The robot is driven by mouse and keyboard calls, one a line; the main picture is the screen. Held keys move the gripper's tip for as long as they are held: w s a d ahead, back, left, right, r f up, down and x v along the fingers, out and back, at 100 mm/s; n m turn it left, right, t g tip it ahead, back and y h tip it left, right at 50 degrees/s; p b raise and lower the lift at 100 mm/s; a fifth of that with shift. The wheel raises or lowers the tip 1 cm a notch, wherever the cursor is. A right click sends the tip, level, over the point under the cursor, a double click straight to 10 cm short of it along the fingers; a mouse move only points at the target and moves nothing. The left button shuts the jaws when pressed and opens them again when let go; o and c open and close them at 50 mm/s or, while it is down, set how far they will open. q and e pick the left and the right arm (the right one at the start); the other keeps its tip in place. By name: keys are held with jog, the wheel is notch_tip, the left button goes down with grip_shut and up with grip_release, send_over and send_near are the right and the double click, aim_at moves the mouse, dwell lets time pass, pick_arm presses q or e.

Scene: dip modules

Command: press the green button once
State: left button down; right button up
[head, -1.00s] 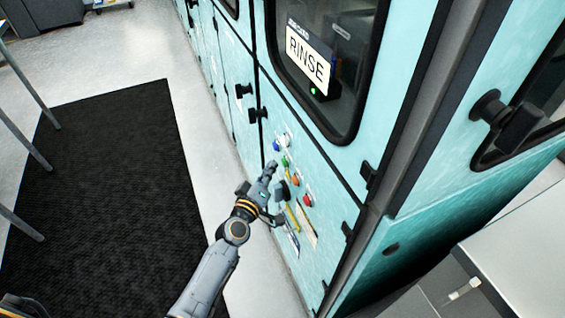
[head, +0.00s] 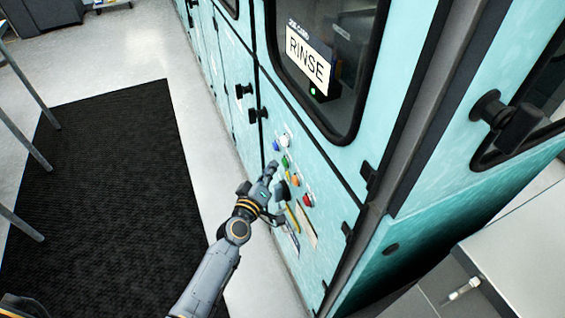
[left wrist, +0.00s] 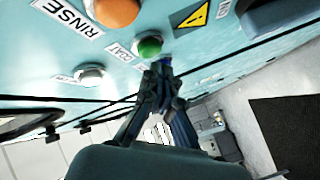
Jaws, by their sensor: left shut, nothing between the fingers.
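The green button (head: 285,161) is on the teal cabinet's control panel, among other coloured buttons. In the left wrist view the green button (left wrist: 150,46) is a round dome in a pale ring, near a label reading COAT. My left gripper (head: 272,166) is shut and empty, its tip close to the panel just left of the green button. In the left wrist view the left gripper's fingertips (left wrist: 163,66) show just below and right of the green button. I cannot tell whether they touch it. My right gripper is not in view.
Around it are a blue button (head: 275,146), a white button (head: 284,140), an orange button (left wrist: 117,10) and a red button (head: 308,200). A black knob (left wrist: 270,15) sticks out nearby. A RINSE sign (head: 308,60) shows above. A black mat (head: 110,200) lies on the floor at left.

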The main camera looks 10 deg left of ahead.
pick_arm(q)
jog(key=shift+w+d, duration=0.2)
jog(key=shift+d, duration=0.1)
